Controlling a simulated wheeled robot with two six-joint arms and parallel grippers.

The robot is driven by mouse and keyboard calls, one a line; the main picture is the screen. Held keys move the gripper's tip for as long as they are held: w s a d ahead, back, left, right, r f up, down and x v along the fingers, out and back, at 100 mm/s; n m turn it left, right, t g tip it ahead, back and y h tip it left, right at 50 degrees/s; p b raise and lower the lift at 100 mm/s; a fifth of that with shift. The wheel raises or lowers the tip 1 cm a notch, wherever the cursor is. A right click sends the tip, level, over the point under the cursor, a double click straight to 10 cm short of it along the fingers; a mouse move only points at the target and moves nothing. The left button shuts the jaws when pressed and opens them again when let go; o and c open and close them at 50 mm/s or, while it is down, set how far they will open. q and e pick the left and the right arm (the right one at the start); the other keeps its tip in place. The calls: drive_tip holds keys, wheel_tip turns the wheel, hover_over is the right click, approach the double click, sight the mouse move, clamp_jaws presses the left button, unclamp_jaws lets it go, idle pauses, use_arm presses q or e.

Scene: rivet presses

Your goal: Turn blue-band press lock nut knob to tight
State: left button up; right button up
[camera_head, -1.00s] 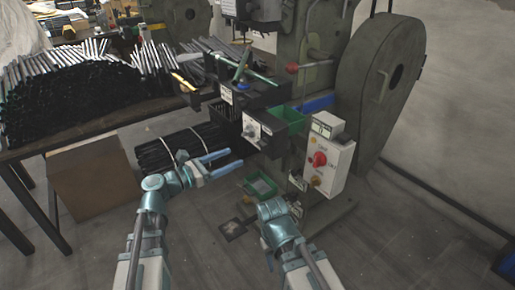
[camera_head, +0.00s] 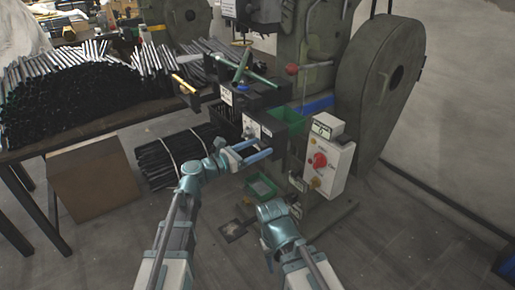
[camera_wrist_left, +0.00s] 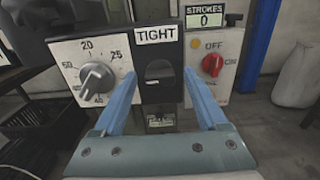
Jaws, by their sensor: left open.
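In the left wrist view, a black panel (camera_wrist_left: 147,91) carries a TIGHT label (camera_wrist_left: 158,34) at its top. Below the label is a dark knob or recess (camera_wrist_left: 159,71); its exact setting is hard to read. My open, empty left gripper (camera_wrist_left: 161,77) has its two blue fingers pointing at this panel, one on each side of the dark knob. Contact cannot be told. In the head view, the left gripper (camera_head: 262,147) is in front of the press's lower front panels and partly covers them. My right arm shows, but its fingers are not visible.
A white dial with a grey knob (camera_wrist_left: 97,76) sits left of the black panel. A red switch knob (camera_wrist_left: 212,65) and a STROKES counter reading 0 (camera_wrist_left: 206,19) are on the right. A blue upright band (camera_wrist_left: 260,30) stands beyond.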

use_arm(q)
clamp_jaws()
drive_tip(key=shift+m, duration=0.3)
drive_tip(key=m, duration=1.7)
drive_tip(key=shift+s+m, duration=0.1)
drive_tip(key=shift+m, duration=0.2)
idle(0.5)
